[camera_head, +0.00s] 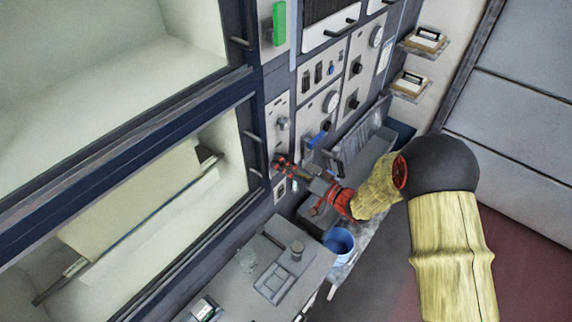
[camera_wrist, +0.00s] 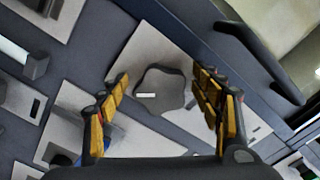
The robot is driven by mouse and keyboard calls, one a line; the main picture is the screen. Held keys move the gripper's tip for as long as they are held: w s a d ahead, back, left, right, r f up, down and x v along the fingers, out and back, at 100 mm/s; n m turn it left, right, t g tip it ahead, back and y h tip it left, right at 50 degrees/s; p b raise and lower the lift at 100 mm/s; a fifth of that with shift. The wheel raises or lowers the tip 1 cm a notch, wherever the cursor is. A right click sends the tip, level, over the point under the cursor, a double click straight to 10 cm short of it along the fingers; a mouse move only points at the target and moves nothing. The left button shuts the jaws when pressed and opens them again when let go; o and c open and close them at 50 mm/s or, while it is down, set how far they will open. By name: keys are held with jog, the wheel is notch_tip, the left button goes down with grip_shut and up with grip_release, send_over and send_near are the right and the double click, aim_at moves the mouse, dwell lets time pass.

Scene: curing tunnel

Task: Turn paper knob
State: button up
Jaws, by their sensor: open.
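A dark grey lobed knob (camera_wrist: 160,90) with a small white mark sits on a light panel plate (camera_wrist: 150,45) in the wrist view. My gripper (camera_wrist: 163,80) is open, with one yellow-padded finger to the left of the knob and one to the right. Both fingers look apart from the knob. In the head view my gripper (camera_head: 281,161) is at the lower part of the control panel, beside the oven-like cabinet. I cannot tell there which knob lies between the fingers. No lettering that names the knob is readable.
A dark door handle (camera_wrist: 262,60) stands out close to the right finger; it also shows in the head view (camera_head: 254,150). Several switches, gauges and knobs cover the panel (camera_head: 325,75). Below are a grey worktop (camera_head: 250,285) and a blue bucket (camera_head: 339,243).

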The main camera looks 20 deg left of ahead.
jog(key=v, duration=1.2)
dwell(0.3)
